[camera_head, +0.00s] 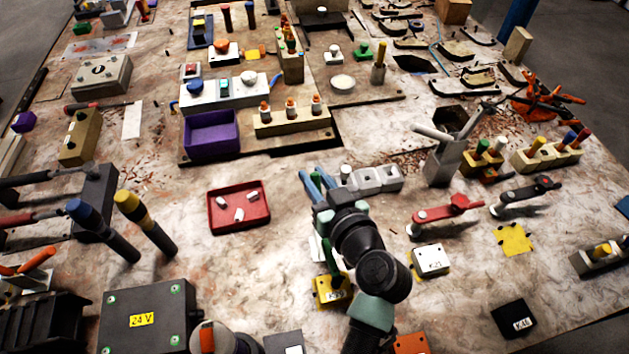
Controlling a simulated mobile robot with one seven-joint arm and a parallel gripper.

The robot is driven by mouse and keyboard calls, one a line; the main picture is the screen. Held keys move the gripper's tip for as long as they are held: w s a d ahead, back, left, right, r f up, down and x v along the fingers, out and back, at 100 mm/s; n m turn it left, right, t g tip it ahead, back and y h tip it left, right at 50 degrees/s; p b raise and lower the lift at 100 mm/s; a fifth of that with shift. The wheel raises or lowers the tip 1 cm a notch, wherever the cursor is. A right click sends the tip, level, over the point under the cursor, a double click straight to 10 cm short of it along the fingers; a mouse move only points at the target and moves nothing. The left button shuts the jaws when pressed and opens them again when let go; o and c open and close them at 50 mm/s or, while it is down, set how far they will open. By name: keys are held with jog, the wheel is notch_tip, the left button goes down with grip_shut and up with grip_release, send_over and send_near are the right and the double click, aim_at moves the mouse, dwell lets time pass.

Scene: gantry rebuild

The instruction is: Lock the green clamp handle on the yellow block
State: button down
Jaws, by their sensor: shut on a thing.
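The yellow block (329,291) with a dark-lettered white label lies on the bench, left of my arm's dark joints. The green clamp handle (334,268) stands steeply over it, and its lower end is close above the block. My gripper (325,238) is at the upper part of this handle and shut on it. My arm covers much of the gripper, the fingertips and the clamp's base, so the exact grip and the clamp's contact with the block are hard to see.
A red tray (238,208) with small white pieces is to the left. To the right are a red-handled clamp (440,212), a white block (431,260) and a black block (514,319).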

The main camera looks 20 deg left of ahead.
dwell(0.3)
jog(key=c, duration=0.7)
grip_release()
jog(key=shift+c, duration=0.2)
jog(key=shift+d, duration=0.1)
jog(key=b+v, duration=0.2)
jog(key=v, duration=1.1)
jog(key=shift+f, duration=0.15)
